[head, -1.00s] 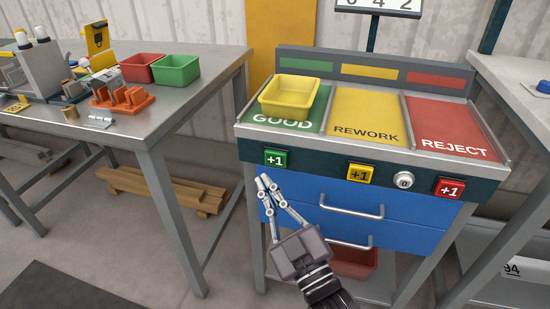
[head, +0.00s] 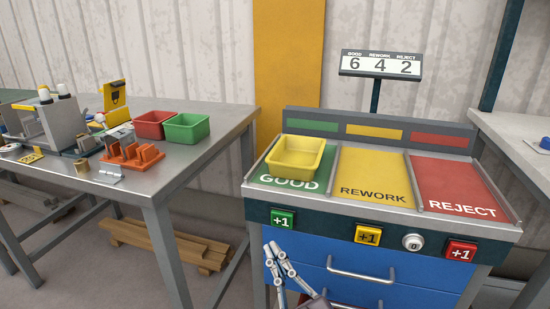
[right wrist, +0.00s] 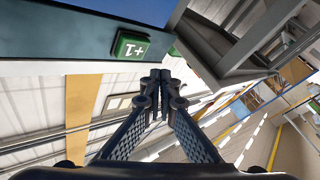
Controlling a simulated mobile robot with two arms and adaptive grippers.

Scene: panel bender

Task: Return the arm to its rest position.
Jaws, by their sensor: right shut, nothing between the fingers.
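My right gripper (head: 271,250) shows at the bottom of the head view, in front of the blue drawers and just below the green +1 button (head: 283,220). Its fingers are shut with nothing between them. In the right wrist view the closed fingertips (right wrist: 156,78) are in the middle, with the green +1 button (right wrist: 129,46) up and to the left, apart from them. Most of the right arm is out of the head view. My left gripper is not in view.
A yellow bin (head: 296,155) stands on the GOOD section of the sorting stand. A counter sign (head: 380,64) reads 6, 4, 2. The REWORK (head: 375,170) and REJECT (head: 445,185) sections are empty. A metal table (head: 190,152) with bins and parts stands at left.

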